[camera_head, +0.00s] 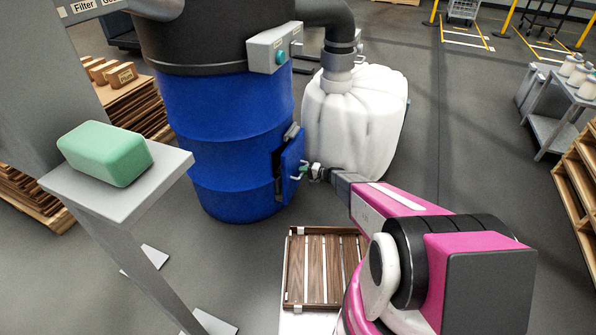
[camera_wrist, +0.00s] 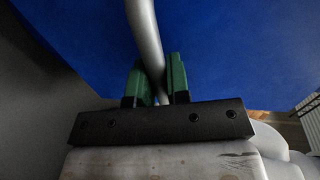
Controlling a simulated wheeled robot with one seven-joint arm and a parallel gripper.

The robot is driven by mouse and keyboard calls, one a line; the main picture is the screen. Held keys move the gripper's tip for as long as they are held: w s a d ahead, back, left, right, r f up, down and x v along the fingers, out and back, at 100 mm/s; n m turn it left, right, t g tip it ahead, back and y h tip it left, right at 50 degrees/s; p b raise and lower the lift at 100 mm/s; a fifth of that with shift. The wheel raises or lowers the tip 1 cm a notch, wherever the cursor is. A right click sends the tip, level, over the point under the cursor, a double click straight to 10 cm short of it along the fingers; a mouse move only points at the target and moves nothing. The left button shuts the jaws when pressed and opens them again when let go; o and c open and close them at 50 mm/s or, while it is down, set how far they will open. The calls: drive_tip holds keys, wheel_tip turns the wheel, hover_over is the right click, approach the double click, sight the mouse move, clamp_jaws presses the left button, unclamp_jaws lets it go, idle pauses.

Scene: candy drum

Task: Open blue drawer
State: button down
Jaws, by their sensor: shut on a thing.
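The blue drawer (camera_head: 292,157) is a small blue panel low on the right side of the big blue drum (camera_head: 215,130). It stands out from the drum, with a dark gap behind its left edge. My gripper (camera_head: 307,172) is at the panel's outer face. In the wrist view, the green fingers of my gripper (camera_wrist: 157,80) are closed around a grey curved bar handle (camera_wrist: 145,35). A blue surface fills the view behind the handle. The drawer's inside is hidden in both views.
A white bulging sack (camera_head: 350,125) stands right behind the gripper. A slatted wooden tray (camera_head: 294,270) lies below the arm. A green block (camera_head: 104,152) rests on a grey stand (camera_head: 165,175) at the left.

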drive_tip(key=f+v, duration=0.2)
drive_tip(key=v, duration=1)
drive_tip(key=d+f+v, duration=0.1)
drive_tip(key=f+v, duration=0.1)
drive_tip(key=v, duration=1)
drive_tip(key=shift+s+f, duration=0.15)
drive_tip(key=shift+f, duration=0.2)
drive_tip(key=shift+d, duration=0.1)
drive_tip(key=c, duration=1.1)
unclamp_jaws()
drive_tip(key=v, duration=1)
drive_tip(key=shift+d, duration=0.35)
drive_tip(key=shift+s, duration=0.15)
drive_tip(key=shift+r, duration=0.15)
